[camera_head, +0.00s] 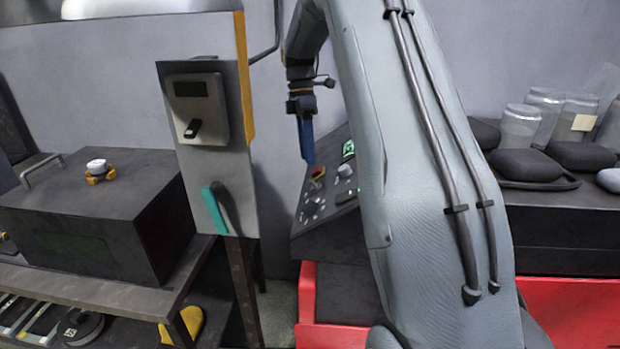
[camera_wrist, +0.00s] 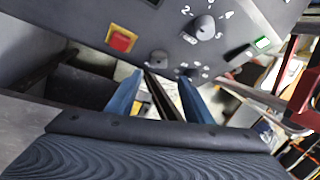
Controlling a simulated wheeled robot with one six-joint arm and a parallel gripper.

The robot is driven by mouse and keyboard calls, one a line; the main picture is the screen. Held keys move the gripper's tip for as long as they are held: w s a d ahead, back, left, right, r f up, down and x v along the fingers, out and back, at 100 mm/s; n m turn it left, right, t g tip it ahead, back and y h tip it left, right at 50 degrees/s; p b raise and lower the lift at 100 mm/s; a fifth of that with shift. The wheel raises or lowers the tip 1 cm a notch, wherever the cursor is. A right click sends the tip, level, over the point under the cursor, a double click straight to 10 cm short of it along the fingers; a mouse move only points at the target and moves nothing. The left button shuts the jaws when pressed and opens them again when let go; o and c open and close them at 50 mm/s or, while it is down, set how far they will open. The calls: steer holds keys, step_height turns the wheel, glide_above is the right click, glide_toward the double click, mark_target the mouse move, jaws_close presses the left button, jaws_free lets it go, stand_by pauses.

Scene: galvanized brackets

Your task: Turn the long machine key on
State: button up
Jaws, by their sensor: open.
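The sloped dark control panel (camera_head: 330,190) stands behind my arm in the head view. In the wrist view, the panel (camera_wrist: 125,12) fills the top. It carries a red button on a yellow plate (camera_wrist: 121,40), a large numbered dial (camera_wrist: 203,28), a small round knob or key switch (camera_wrist: 158,58) and another small knob (camera_wrist: 192,73). I cannot make out for certain which part is the long key. My gripper (camera_wrist: 161,76) is open, its blue fingers pointing at the panel's lower edge, just short of the small round switch. In the head view, my gripper (camera_head: 308,162) is above the panel's upper left.
A dark case (camera_head: 90,215) sits further left. Glass jars (camera_head: 520,125) and black pads (camera_head: 525,164) stand on the right.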

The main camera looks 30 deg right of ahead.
mark_target(313, 184)
steer(key=shift+n, duration=0.4)
steer(key=shift+d+p+x, duration=0.2)
steer(key=shift+p+x, duration=0.6)
steer(key=shift+x, duration=1.1)
steer(key=shift+d+p+x, duration=0.2)
steer(key=shift+p+x, duration=0.55)
steer(key=shift+x, duration=1.1)
steer(key=shift+w, duration=0.1)
steer(key=c, duration=1)
steer(key=shift+c, duration=0.2)
steer(key=shift+s+a+m+t+h+b, duration=0.15)
steer(key=shift+m+t+h, duration=0.15)
steer(key=shift+m+t, duration=0.65)
steer(key=shift+s+d+m+t+h+b, duration=0.15)
steer(key=shift+m+t+h, duration=0.25)
steer(key=shift+m, duration=1.05)
steer(key=shift+a, duration=0.1)
steer(key=shift+w, duration=0.1)
